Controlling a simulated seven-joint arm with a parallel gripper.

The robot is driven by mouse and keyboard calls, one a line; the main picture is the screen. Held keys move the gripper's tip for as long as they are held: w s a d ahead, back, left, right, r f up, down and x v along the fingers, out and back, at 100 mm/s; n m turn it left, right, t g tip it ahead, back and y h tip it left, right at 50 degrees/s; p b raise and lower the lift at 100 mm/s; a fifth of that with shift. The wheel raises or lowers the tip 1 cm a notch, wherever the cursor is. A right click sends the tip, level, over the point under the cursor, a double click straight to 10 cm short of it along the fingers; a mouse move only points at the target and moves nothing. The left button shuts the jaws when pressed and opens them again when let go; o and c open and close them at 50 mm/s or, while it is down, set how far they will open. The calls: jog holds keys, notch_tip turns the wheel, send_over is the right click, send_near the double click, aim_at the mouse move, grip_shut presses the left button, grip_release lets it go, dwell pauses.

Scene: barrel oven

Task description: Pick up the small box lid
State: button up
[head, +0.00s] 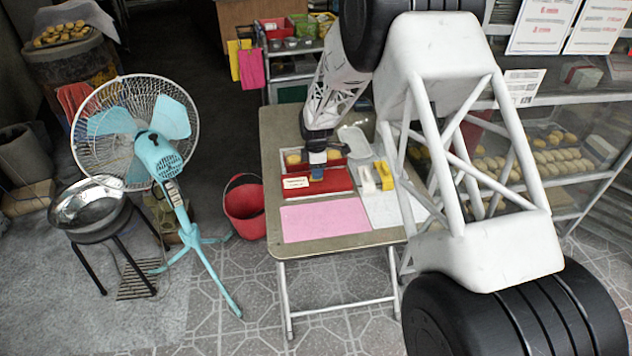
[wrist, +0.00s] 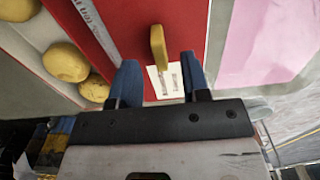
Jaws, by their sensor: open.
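The small box lid appears to be the flat red panel (head: 335,183) on the table, with a white label (head: 295,183) and a yellow upright handle. In the wrist view the red lid (wrist: 190,25) fills the upper middle, and the yellow handle (wrist: 158,48) stands up from it. My gripper (wrist: 159,75) is open, with its two blue fingers on either side of the handle's line. The handle shows just beyond the fingertips; I cannot tell how far below them it is. In the head view my gripper (head: 317,168) is over the lid.
Round yellow pastries (wrist: 68,62) lie in the open part beside the lid. A pink sheet (head: 325,219) lies in front on the table (head: 265,165). Yellow- and white-handled items (head: 384,175) stand to the right. A fan (head: 150,140) and red bucket (head: 244,207) stand left.

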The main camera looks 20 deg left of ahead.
jog(key=shift+f, duration=1.5)
jog(key=shift+c, duration=0.4)
grip_shut()
